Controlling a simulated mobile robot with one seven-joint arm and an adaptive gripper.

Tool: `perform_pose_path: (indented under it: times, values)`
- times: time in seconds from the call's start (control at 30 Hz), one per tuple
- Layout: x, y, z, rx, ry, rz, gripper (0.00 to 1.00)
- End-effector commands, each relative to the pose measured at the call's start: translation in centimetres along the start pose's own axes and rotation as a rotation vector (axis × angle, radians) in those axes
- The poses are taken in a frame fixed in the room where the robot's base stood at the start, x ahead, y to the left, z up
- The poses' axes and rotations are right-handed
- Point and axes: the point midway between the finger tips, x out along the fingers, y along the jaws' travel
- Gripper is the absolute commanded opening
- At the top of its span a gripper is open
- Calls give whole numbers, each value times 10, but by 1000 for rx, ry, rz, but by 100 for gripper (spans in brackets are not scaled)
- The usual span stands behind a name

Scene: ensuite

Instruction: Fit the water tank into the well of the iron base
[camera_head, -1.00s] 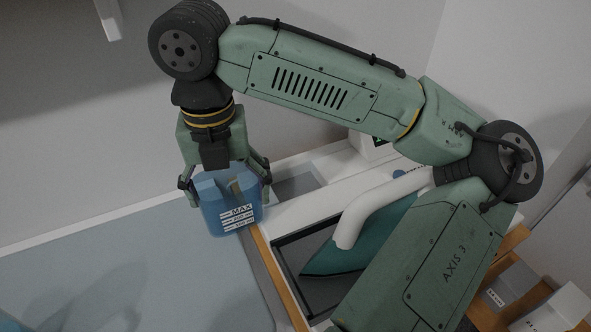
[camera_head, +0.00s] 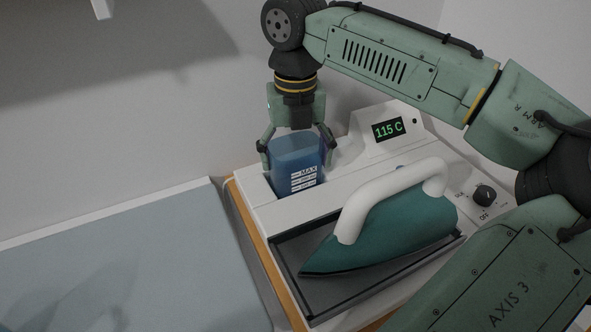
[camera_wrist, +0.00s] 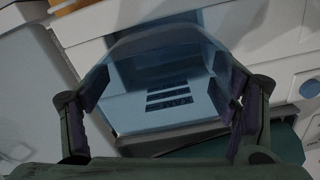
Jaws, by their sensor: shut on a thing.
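The blue see-through water tank (camera_head: 297,165), with a MAX label and level lines on its front, is upright between the fingers of my gripper (camera_head: 297,148). My gripper is shut on its two sides. The tank is over the well at the back left of the white iron base (camera_head: 350,183). Its lower end covers most of the well, and I cannot tell how far it is inside. In the wrist view the tank (camera_wrist: 165,85) fills the space between the finger pads and hides much of the well below.
A teal iron (camera_head: 395,235) with a white handle rests on the dark tray at the front of the base. A display reading 115 C (camera_head: 387,129) stands behind, and a dark knob (camera_head: 484,195) is at right. A pale blue flat surface (camera_head: 120,265) lies left, mostly clear.

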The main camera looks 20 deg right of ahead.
Motion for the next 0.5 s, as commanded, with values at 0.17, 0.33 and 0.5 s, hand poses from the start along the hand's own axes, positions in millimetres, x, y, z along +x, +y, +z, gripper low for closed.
perform_pose_path:
  times: [0.17,0.33,0.5]
  values:
    - [14,0,0,3,-1,-1,45]
    - [12,0,0,2,-1,1,45]
    - [14,0,0,1,0,2,45]
